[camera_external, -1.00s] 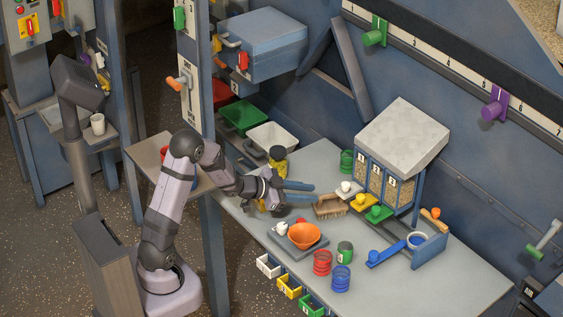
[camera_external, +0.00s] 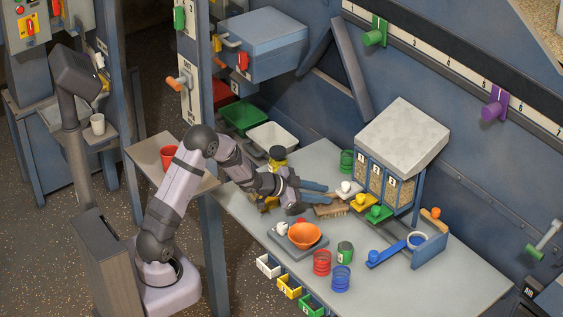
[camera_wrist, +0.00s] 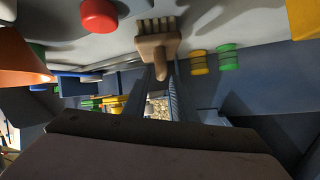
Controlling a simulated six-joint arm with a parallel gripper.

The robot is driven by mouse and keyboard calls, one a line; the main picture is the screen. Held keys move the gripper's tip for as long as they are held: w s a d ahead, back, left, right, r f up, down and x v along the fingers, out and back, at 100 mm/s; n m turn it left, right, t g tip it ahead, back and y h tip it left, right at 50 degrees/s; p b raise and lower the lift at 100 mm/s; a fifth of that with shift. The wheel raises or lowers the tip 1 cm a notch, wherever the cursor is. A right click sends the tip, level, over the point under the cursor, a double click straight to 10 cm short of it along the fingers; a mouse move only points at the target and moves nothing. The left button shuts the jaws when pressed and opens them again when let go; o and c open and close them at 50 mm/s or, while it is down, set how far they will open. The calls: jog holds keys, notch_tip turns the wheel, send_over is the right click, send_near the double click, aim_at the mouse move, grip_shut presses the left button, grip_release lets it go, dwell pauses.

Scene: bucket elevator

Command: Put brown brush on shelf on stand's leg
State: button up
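In the wrist view the brush (camera_wrist: 158,42) shows near the top, bristles toward the top edge and handle toward me. My gripper (camera_external: 317,193) is low over the bench, its two blue-grey fingers apart and their tips at the brush. In the wrist view my gripper (camera_wrist: 161,72) has its fingertips on either side of the handle; I cannot tell if they touch it. The small brown shelf (camera_external: 150,153) is on the leg of the blue stand (camera_external: 210,245), left of the bench.
A red cup (camera_external: 169,156) stands on the shelf. An orange bowl (camera_external: 304,235) on a grey scale is in front of my gripper. A yellow-and-black jar (camera_external: 277,159) is behind my wrist. A dispenser (camera_external: 402,140) stands right. The bench's front right is clear.

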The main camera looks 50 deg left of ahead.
aim_at(330, 195)
jog(key=shift+p+x, duration=0.35)
jog(key=shift+x, duration=1.8)
jog(key=shift+a, duration=0.15)
grip_shut()
jog(key=shift+s, duration=0.1)
jog(key=shift+s+a+r, duration=0.2)
jog(key=shift+s+r, duration=0.25)
jog(key=shift+r, duration=0.1)
jog(key=v, duration=1.4)
jog(key=shift+s+r, duration=0.25)
